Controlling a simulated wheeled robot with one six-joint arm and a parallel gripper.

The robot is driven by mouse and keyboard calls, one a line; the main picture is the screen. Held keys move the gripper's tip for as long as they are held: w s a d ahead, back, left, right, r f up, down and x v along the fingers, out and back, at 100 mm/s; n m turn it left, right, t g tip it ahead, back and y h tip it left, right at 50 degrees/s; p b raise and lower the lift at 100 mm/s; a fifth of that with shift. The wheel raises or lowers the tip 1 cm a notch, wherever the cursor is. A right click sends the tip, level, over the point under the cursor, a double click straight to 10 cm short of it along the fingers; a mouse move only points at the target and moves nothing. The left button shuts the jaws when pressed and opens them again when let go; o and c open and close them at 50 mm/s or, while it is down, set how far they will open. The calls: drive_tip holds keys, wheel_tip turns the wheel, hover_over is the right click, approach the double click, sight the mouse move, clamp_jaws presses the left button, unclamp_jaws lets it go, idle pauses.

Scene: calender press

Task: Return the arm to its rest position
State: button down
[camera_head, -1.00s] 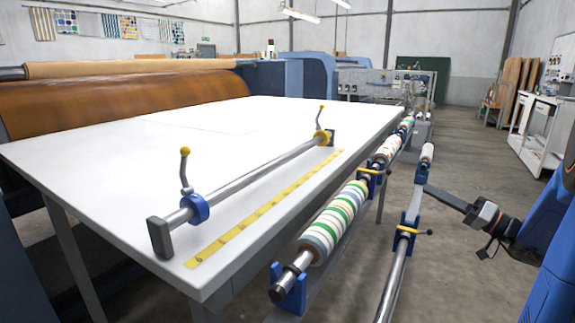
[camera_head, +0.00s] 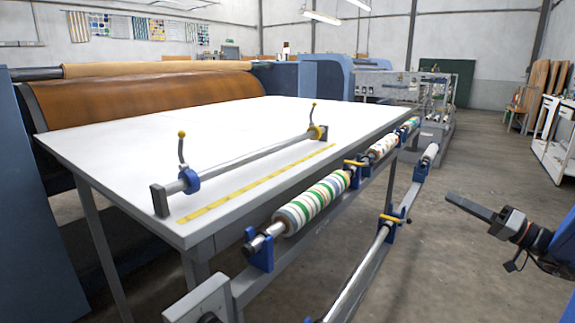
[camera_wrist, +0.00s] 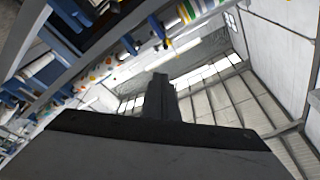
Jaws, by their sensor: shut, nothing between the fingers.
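My gripper (camera_head: 449,198) is at the right of the head view, its fingers together and empty, pointing left over the open floor. It is apart from the rollers and the table. In the wrist view, my gripper's fingers (camera_wrist: 161,84) point up the middle of the picture, with nothing between them. Behind them the wrist view shows a tilted scene of roller racks, wall and roof.
A white table (camera_head: 110,150) with a clamped bar (camera_head: 245,160) stands at left. Striped fabric rolls (camera_head: 312,201) and a bare metal roller (camera_head: 362,265) run along its near side. Concrete floor (camera_head: 450,255) is clear around my gripper.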

drive_tip(key=s+a+f+g+h, duration=0.1)
drive_tip(key=s+a+f+g, duration=0.3)
drive_tip(key=a, duration=0.3)
drive_tip(key=s+a+f+n+g+h, duration=0.1)
drive_tip(key=s+a+g, duration=0.2)
drive_tip(key=s+a, duration=0.35)
drive_tip(key=s+a+f+g+h, duration=0.1)
drive_tip(key=s+a+f+g, duration=0.25)
drive_tip(key=a, duration=0.45)
drive_tip(key=s+a+f+g+h, duration=0.1)
drive_tip(key=s+f+h, duration=0.1)
drive_tip(key=s+h, duration=0.15)
drive_tip(key=s+f+g+h, duration=0.1)
drive_tip(key=s+f+h, duration=0.15)
drive_tip(key=s, duration=0.25)
drive_tip(key=s+d+m+t+h, duration=0.1)
drive_tip(key=s+d+t+h, duration=0.1)
drive_tip(key=s+d+h, duration=0.2)
drive_tip(key=shift+s+d+h, duration=0.4)
drive_tip(key=shift+s+d, duration=0.15)
drive_tip(key=shift+d, duration=0.45)
drive_tip(key=shift+f+t, duration=0.1)
drive_tip(key=shift+t, duration=0.15)
